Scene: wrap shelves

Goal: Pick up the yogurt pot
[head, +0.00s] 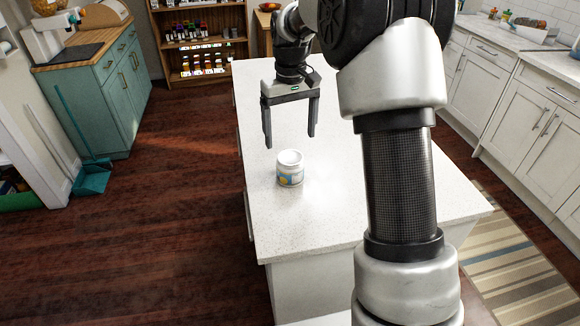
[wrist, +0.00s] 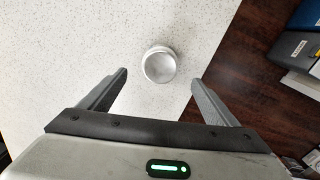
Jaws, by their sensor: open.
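The yogurt pot (head: 290,174) is a small white pot with a blue and yellow label. It stands upright on the white speckled island counter (head: 310,222), near its left edge in the head view. My gripper (head: 290,140) is open and empty above the counter, its fingers pointing down and apart from the pot. In the wrist view the pot (wrist: 159,65) shows from above, ahead of and roughly between the two spread fingers (wrist: 160,78). My arm hides part of the counter's right side.
The counter around the pot is clear. A teal cabinet (head: 118,95) and a wooden shelf (head: 207,45) with several small items stand behind on the dark wood floor (head: 150,230). White cabinets (head: 510,100) line the right. Binders (wrist: 297,55) show at the wrist view's right.

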